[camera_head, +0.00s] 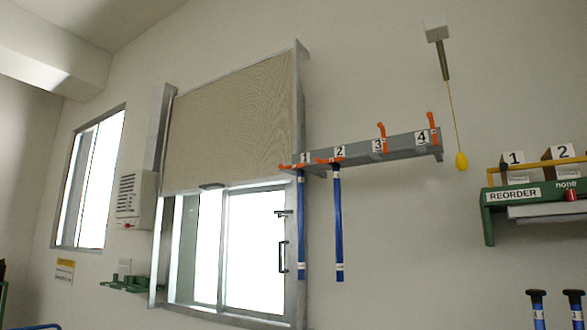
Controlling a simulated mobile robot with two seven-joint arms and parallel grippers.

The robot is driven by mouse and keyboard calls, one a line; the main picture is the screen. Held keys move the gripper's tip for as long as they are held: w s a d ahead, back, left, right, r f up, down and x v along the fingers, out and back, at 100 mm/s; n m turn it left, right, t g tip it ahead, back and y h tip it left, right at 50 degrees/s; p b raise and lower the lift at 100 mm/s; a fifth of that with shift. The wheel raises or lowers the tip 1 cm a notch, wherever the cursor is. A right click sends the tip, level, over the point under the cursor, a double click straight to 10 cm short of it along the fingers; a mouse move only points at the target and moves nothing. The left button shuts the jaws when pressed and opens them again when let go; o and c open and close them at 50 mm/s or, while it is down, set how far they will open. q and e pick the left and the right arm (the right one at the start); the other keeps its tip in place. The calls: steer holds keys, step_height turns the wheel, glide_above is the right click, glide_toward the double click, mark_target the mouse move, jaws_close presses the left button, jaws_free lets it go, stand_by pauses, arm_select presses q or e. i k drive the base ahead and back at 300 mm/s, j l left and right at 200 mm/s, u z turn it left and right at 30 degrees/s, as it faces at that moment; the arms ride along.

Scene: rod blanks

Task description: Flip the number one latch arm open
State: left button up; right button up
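A grey wall rack (400,152) with number plates 1 to 4 is fixed right of the window. The orange number one latch arm (287,167) lies flat across the rack's left end, below plate 1 (305,158). The number two latch arm (325,160) also lies flat. The number three latch arm (382,132) and number four latch arm (431,121) stand upright. A blue rod (301,225) hangs below place 1 and another blue rod (338,225) below place 2. No rod hangs at places 3 and 4. Neither of my grippers is in view.
A window (255,245) with a half-lowered beige blind (230,125) is left of the rack. A pull cord with a yellow knob (461,161) hangs to the right. A green REORDER shelf (488,222) is at far right, with two blue rod tops (537,295) below it.

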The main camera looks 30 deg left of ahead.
mark_target(303, 165)
steer(key=i+j+u, duration=0.75)
steer(key=i+j, duration=0.3)
steer(key=i+j+u, duration=0.4)
steer(key=i, duration=0.25)
steer(key=k+l, duration=0.05)
steer(key=l, duration=0.05)
